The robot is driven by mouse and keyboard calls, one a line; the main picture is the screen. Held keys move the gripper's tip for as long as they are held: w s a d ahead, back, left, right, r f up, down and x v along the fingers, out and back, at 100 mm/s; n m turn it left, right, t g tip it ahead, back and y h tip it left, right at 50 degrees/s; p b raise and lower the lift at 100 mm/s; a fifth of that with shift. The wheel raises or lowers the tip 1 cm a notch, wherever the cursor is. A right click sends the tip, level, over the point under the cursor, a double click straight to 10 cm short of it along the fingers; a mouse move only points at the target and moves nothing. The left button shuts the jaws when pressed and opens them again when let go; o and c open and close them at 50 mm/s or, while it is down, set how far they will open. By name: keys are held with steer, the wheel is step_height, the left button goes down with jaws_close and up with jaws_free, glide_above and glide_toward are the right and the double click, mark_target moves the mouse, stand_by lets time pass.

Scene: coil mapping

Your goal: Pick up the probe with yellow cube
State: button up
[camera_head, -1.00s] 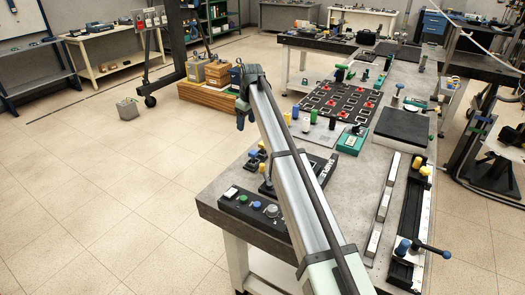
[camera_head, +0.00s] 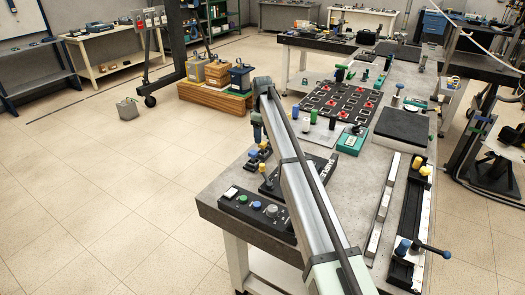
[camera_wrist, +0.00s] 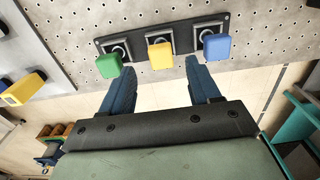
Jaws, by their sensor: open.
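The yellow cube (camera_wrist: 160,55) sits in the middle of a black three-place rack (camera_wrist: 130,40) in the wrist view. A green cube (camera_wrist: 109,65) is at its left and a blue cube (camera_wrist: 216,47) at its right. My gripper (camera_wrist: 158,80) is open and empty. Its two blue fingers lie either side of the yellow cube's line, with the cube just beyond the tips and not between them. In the head view my gripper (camera_head: 257,133) hangs above the table's left edge, by small coloured pieces; the rack is hard to make out there.
Another yellow piece (camera_wrist: 22,90) is at the left of the wrist view. In the head view, a button box (camera_head: 255,208) lies at the table's near left corner. A black board with red pieces (camera_head: 338,102) and a long black rail (camera_head: 407,225) lie further right.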

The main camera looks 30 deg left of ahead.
mark_target(263, 143)
steer(key=shift+s+d+f, duration=0.1)
steer(key=shift+f, duration=2.65)
steer(key=shift+c, duration=0.3)
steer(key=c, duration=1)
steer(key=shift+r, duration=0.1)
